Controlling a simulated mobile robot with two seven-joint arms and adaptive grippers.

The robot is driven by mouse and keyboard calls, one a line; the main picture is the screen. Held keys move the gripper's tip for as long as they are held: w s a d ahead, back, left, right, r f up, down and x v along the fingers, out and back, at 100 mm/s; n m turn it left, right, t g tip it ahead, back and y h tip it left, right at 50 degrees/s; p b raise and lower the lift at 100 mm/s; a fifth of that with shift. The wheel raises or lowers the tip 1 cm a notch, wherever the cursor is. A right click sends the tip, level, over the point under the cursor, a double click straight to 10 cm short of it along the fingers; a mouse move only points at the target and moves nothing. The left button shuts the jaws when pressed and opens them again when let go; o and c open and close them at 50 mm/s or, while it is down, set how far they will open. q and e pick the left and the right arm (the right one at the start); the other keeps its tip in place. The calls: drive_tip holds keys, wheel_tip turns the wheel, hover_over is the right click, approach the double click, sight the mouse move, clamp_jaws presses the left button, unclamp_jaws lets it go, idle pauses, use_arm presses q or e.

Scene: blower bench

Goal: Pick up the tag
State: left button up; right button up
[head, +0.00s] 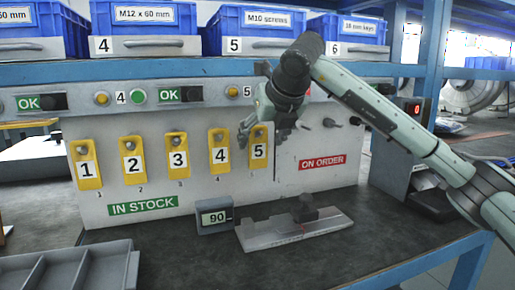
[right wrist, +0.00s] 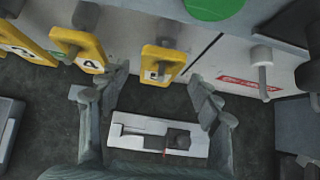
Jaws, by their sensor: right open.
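Several yellow numbered tags hang in a row on the grey board above the green IN STOCK label: tag 1 (head: 86,162), tag 2 (head: 132,160), tag 3 (head: 175,158), tag 4 (head: 219,152) and tag 5 (head: 257,147). My right gripper (head: 281,130) is in front of the board, just right of tag 5, and partly overlaps its upper edge. In the right wrist view, my gripper (right wrist: 163,88) is open and empty, with tag 5 (right wrist: 160,63) showing between its fingers; contact cannot be told. Tag 4 (right wrist: 82,52) lies left of the fingers there. My left gripper is not in view.
Empty pegs (head: 330,122) stick out above the red ON ORDER label (head: 322,163). A grey plate with a dark block (head: 295,230) and a small display reading 90 (head: 214,217) stand on the bench below. A grey compartment tray (head: 75,270) is at front left. Blue bins (head: 250,32) line the shelf above.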

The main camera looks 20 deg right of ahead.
sight(259, 145)
drive_tip(key=shift+x, duration=2)
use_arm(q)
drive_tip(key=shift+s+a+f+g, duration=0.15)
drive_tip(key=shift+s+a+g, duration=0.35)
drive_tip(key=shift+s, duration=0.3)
use_arm(e)
drive_tip(key=shift+s+f, duration=0.1)
drive_tip(key=c, duration=1.2)
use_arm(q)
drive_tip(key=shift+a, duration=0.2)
